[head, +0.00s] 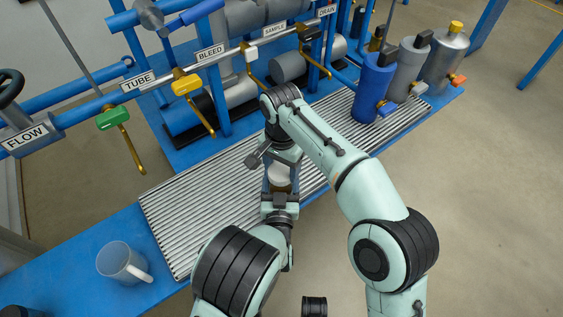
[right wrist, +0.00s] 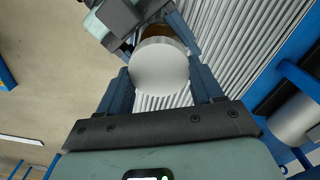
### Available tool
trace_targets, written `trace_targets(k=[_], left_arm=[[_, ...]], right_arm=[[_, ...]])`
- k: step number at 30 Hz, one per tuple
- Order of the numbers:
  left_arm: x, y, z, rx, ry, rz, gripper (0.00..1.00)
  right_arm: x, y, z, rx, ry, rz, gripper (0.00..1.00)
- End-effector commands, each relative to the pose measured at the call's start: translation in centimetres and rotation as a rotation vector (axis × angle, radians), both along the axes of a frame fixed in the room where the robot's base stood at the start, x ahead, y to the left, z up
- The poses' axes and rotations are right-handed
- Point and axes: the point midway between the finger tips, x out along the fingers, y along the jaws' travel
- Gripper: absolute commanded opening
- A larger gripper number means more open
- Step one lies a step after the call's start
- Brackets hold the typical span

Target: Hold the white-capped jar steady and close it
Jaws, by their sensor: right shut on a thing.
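The white-capped jar stands between my two grippers over the ribbed grey mat. Its round white cap (head: 279,173) also shows large in the right wrist view (right wrist: 160,66). Its amber body (head: 281,188) shows just below the cap, and a little of it shows behind the cap in the right wrist view (right wrist: 155,32). My right gripper (head: 284,160) comes from above, shut on the cap, one finger on each side. My left gripper (head: 280,192) comes from the near side, shut on the jar's body. Whether the cap is fully seated cannot be told.
The ribbed mat (head: 195,215) lies on a blue bench. Behind run labelled pipes with a green valve (head: 113,118) and a yellow valve (head: 186,84). A blue canister (head: 374,86) and grey canisters stand at the back right.

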Motion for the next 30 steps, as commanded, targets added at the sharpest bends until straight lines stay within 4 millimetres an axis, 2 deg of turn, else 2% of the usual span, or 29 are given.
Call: trace_targets(k=[17,30], left_arm=[[0.01,-0.01,0.04,0.000,-0.001,0.000,0.17],[0.01,-0.01,0.04,0.000,-0.001,0.000,0.17]], right_arm=[[-0.01,0.00,-0.20,0.001,-0.001,0.001,0.38],[-0.01,0.00,-1.06,0.000,0.000,0.002,0.38]])
